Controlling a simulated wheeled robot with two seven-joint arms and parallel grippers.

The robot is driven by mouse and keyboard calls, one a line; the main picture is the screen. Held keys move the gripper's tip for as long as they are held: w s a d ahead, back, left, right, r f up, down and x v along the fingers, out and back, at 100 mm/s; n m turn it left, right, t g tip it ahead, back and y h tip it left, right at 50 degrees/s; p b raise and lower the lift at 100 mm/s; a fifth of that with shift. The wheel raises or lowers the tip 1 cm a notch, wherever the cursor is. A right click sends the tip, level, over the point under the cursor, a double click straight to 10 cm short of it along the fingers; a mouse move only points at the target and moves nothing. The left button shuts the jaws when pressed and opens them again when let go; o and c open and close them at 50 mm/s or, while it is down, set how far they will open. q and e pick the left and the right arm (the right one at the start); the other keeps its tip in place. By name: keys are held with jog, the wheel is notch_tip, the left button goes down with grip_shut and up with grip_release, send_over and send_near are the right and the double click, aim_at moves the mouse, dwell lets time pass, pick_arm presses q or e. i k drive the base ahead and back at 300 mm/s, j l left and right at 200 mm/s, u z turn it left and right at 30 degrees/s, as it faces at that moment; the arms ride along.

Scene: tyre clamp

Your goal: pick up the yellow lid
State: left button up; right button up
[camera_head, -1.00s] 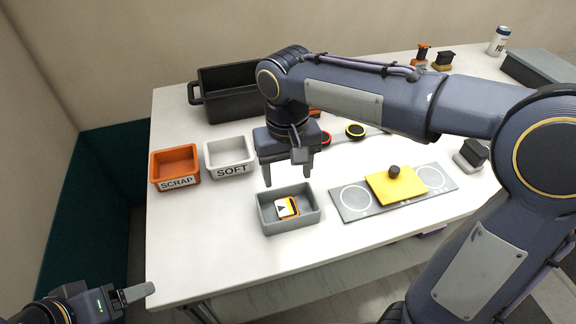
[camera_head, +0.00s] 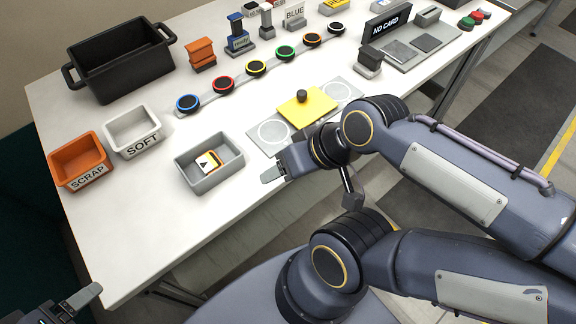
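The yellow lid (camera_head: 318,108) is a flat square plate with a dark round knob (camera_head: 301,95) on top. It lies on a grey plate (camera_head: 266,140) with white circles, covering the plate's middle between two circles. My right gripper (camera_head: 272,174) is in front of the plate's left end, near the table's front edge, apart from the lid. Only one finger of it shows clearly. My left gripper (camera_head: 86,297) is at the lower left corner, away from the lid, partly cut off by the frame.
A grey bin (camera_head: 184,181) holding an orange-white item is left of my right gripper. The white SOFT bin (camera_head: 142,147), orange SCRAP bin (camera_head: 88,180) and black crate (camera_head: 122,89) stand further left. Several coloured rings (camera_head: 257,68) and a NO CARD stand (camera_head: 388,27) are behind.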

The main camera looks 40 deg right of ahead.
aim_at(308, 106)
jog(key=k+j+z, duration=0.1)
jog(key=z, duration=1.35)
jog(key=k+l, duration=0.05)
